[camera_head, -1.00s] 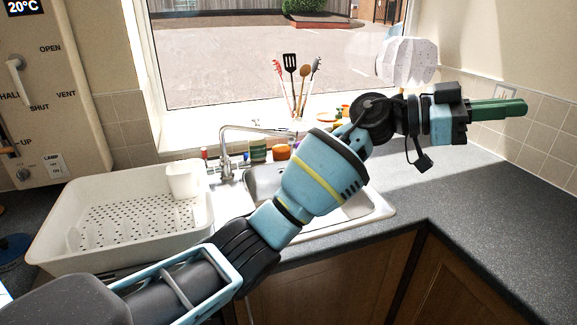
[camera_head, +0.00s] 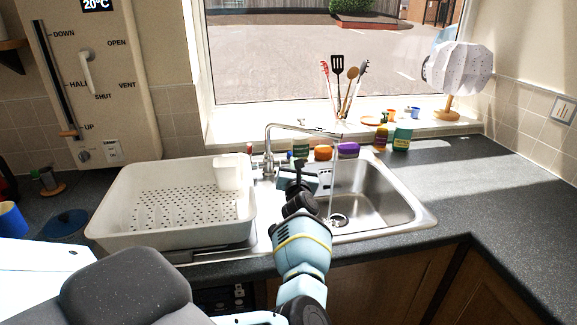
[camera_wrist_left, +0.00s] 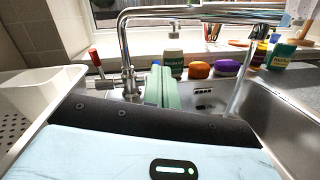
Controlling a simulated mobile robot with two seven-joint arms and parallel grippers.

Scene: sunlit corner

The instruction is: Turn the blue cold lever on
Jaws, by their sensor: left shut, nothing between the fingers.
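The chrome tap (camera_head: 268,150) stands behind the sink, its spout reaching right; it also shows in the left wrist view (camera_wrist_left: 126,60). Its red lever (camera_wrist_left: 94,56) is on the left. A small bit of the blue cold lever (camera_wrist_left: 155,64) shows behind my finger tips; the rest is hidden. My left gripper (camera_wrist_left: 162,80) has its green fingers shut and empty, pointing at the tap's right side. I cannot tell whether they touch the lever. A clear water stream (camera_wrist_left: 239,85) falls from the spout into the sink (camera_head: 385,198).
A white dish rack (camera_head: 130,232) with a white cup (camera_head: 232,173) stands left of the tap. Several bottles and sponges, such as an orange one (camera_head: 323,153), line the sink's back. The counter (camera_head: 490,205) at right is clear.

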